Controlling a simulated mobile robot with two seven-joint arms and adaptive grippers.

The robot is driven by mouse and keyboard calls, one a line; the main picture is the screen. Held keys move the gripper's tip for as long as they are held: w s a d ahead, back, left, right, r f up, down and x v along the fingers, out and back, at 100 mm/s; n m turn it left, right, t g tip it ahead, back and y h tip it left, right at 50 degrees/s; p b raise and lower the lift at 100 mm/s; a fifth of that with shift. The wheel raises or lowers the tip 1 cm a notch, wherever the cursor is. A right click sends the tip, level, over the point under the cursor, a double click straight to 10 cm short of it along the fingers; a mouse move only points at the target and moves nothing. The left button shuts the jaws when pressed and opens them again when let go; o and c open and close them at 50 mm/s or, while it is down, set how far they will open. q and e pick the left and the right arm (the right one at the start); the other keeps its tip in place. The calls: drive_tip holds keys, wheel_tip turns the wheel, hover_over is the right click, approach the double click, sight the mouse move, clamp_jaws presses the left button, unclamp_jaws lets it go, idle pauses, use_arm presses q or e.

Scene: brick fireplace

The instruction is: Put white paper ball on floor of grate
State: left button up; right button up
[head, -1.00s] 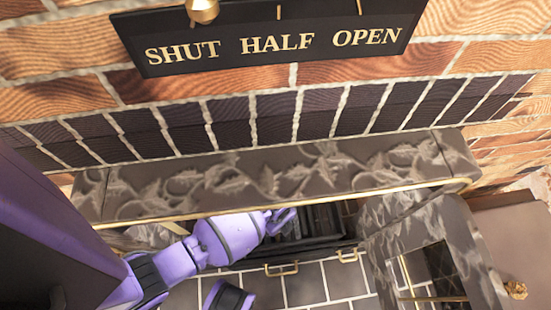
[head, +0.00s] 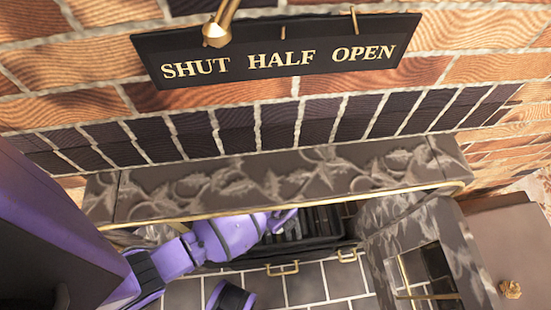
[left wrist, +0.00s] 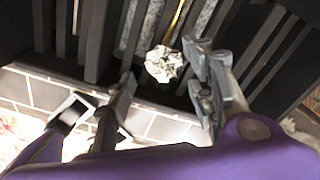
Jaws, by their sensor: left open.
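The white paper ball (left wrist: 165,63) is a crumpled lump in the left wrist view, seen against the dark slats of the grate (left wrist: 95,40). My left gripper (left wrist: 161,80) is open, with one finger on either side of the ball near the fingertips. I cannot tell whether the ball touches the grate. In the head view my left gripper (head: 285,217) reaches in under the mantel at the grate (head: 318,226). The ball is not visible there. My right gripper is in neither view.
A carved stone mantel (head: 280,182) with a brass edge hangs over the opening. A stone block with a barred opening (head: 430,250) stands at the right. Brass handles (head: 282,268) front the grate. A brass lever (head: 216,32) is by SHUT on the sign (head: 275,58). Tiled floor lies in front.

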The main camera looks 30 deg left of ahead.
use_arm(q)
wheel_tip(320, 180, up, 7)
drive_tip(key=shift+f+p, duration=0.15)
drive_tip(key=shift+p, duration=1)
drive_tip(key=shift+r, duration=0.4)
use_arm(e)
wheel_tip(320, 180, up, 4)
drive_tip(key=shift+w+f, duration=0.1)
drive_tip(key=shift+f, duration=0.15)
use_arm(q)
drive_tip(key=shift+s, duration=0.15)
